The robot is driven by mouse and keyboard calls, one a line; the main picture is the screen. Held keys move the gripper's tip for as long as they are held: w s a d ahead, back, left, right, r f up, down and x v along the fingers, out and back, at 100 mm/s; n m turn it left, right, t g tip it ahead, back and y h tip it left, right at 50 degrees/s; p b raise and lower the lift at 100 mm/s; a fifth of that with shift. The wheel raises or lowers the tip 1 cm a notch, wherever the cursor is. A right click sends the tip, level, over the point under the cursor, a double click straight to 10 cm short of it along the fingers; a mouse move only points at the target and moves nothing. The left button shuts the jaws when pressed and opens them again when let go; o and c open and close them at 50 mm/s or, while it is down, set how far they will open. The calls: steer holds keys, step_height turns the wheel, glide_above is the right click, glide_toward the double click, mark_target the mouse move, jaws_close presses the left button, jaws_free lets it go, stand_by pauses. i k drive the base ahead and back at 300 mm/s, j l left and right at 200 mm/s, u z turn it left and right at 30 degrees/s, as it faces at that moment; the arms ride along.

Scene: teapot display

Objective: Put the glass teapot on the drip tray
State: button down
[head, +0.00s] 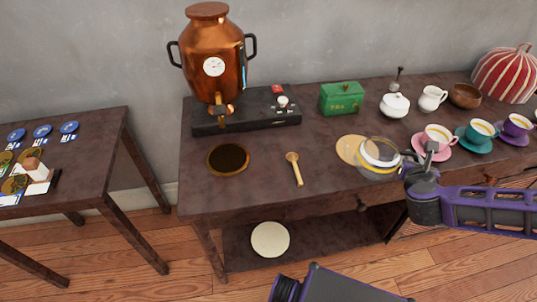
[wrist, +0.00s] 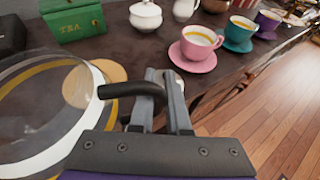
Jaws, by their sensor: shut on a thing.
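The glass teapot (head: 378,168), clear with a white band and a yellowish band, is near the table's front edge, right of centre in the head view. It fills the left of the wrist view (wrist: 45,135). My gripper (head: 430,150) is at its right side, shut on its dark curved handle (wrist: 128,89). The teapot overlaps a tan round board (head: 349,147) in the picture; I cannot tell whether its base clears the table. The drip tray (head: 228,159), a dark disc with a brass rim, lies on the table below the copper urn's tap, with nothing on it.
A wooden spoon (head: 295,168) lies between teapot and tray. The copper urn (head: 212,80) stands on a black base behind the tray. A green tea box (head: 342,98), white sugar bowl (head: 395,106) and pink cup (head: 437,136) stand behind and right of the teapot.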

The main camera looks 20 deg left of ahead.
mark_target(227, 158)
steer(key=k+j, duration=0.15)
steer(key=j, duration=0.15)
steer(key=k+j, duration=0.15)
steer(key=j, duration=0.2)
steer(key=k+j, duration=0.35)
steer(key=j, duration=0.95)
steer(key=i+j, duration=0.15)
